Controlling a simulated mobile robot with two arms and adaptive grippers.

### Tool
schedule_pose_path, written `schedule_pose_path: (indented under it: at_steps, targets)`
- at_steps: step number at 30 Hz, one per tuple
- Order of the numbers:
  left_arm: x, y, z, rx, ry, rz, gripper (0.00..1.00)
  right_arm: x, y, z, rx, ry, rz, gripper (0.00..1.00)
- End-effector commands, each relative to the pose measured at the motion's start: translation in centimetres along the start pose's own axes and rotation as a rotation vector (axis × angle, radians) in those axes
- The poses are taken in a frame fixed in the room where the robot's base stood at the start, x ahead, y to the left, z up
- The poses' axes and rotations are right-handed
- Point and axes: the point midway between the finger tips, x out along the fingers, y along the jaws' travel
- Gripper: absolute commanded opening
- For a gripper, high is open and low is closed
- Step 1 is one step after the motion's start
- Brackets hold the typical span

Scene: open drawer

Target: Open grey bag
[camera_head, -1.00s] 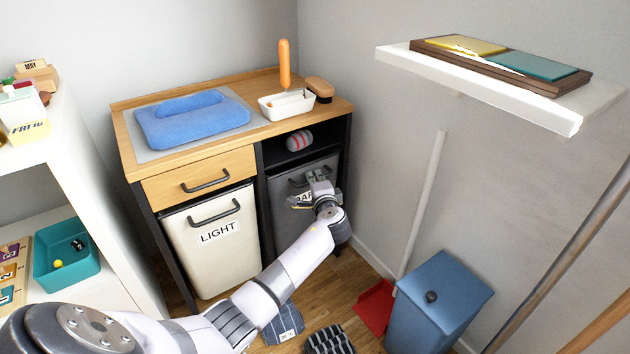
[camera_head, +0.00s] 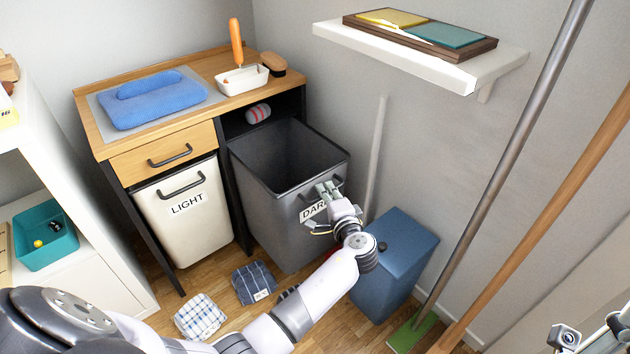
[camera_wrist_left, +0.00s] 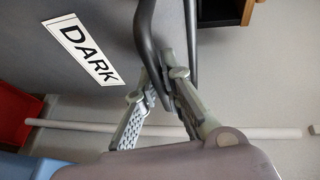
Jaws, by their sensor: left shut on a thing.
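The grey bag (camera_head: 262,207), a deep grey bin with a DARK label, is pulled out of the cabinet and its open top shows an empty-looking inside. Its dark handle (camera_wrist_left: 147,45) is on the front face, beside the DARK label (camera_wrist_left: 83,49) in the left wrist view. My left gripper (camera_head: 328,190) is shut on this handle; its fingers (camera_wrist_left: 166,88) cross the bar in the left wrist view. Part of my right arm's end (camera_head: 588,337) shows at the bottom right corner; its fingers cannot be made out.
The cream LIGHT bin (camera_head: 183,214) stands closed at left, under a wooden drawer (camera_head: 165,153). A blue lidded bin (camera_head: 398,262) stands close to the right of the grey bag. Folded cloths (camera_head: 254,283) lie on the floor in front. A green broom (camera_head: 412,333) stands at right.

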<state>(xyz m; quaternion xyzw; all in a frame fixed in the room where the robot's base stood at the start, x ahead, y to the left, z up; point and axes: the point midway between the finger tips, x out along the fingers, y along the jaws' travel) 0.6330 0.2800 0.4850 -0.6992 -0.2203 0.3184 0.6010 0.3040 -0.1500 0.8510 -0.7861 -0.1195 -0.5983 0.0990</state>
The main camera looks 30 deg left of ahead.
Motion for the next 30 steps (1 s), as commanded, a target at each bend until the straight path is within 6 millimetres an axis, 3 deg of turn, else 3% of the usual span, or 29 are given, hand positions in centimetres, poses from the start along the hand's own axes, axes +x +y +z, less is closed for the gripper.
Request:
schedule_pose_path:
  at_steps: [14, 15, 19, 30]
  targets:
    - [-0.86, 0.30, -0.33, 0.002, 0.000, 0.001, 0.00, 0.00, 0.04, 0.52, -0.002, -0.030, -0.001, 0.00]
    - [-0.85, 0.30, -0.33, 0.002, 0.000, 0.001, 0.09, 0.00, 0.04, 0.52, -0.002, -0.030, -0.001, 0.00]
    - [-0.84, 0.28, -0.32, 0.002, 0.000, 0.001, 0.18, 0.00, 0.04, 0.52, -0.003, -0.030, -0.001, 0.00]
    - [-1.26, 0.28, -0.35, 0.001, 0.000, 0.001, 0.18, -0.01, 0.02, 0.47, -0.001, -0.028, -0.001, 0.00]
